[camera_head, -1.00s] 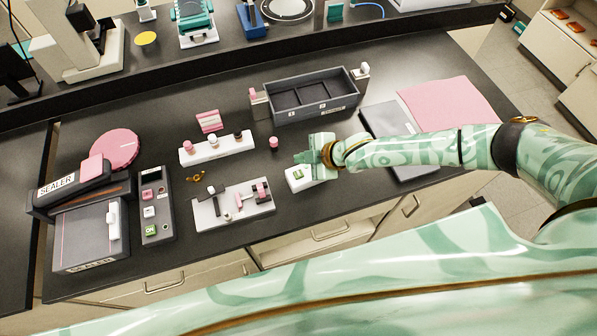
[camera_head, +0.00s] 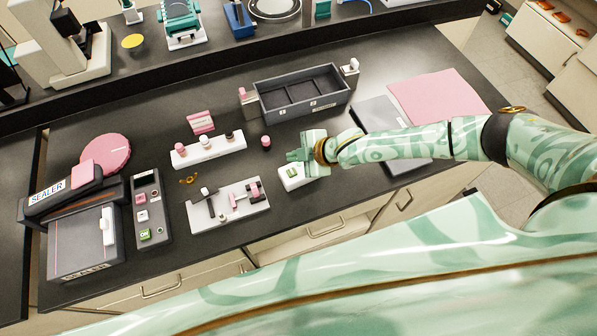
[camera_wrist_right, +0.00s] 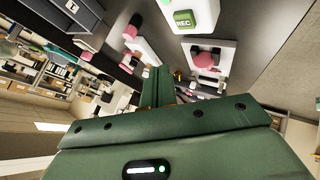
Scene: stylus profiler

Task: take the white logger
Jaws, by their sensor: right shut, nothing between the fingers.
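The white logger (camera_head: 291,178) is a small white box with a green label on the dark bench, near its front edge. It also shows at the top of the right wrist view (camera_wrist_right: 203,10), where its green label reads REC. My right gripper (camera_head: 292,155) is shut and empty, just behind the logger in the head view, and its hand hides part of the logger's far side. The closed fingers (camera_wrist_right: 158,85) point past the logger in the right wrist view, apart from it. My left gripper is not in view.
A grey divided tray (camera_head: 302,112) stands behind the right gripper. A white plate with tools (camera_head: 226,212) and a white rack (camera_head: 208,150) lie to the left. A small pink-capped vial (camera_head: 266,142) stands nearby. A grey folder-like slab (camera_head: 376,112) and pink mat (camera_head: 440,95) lie right.

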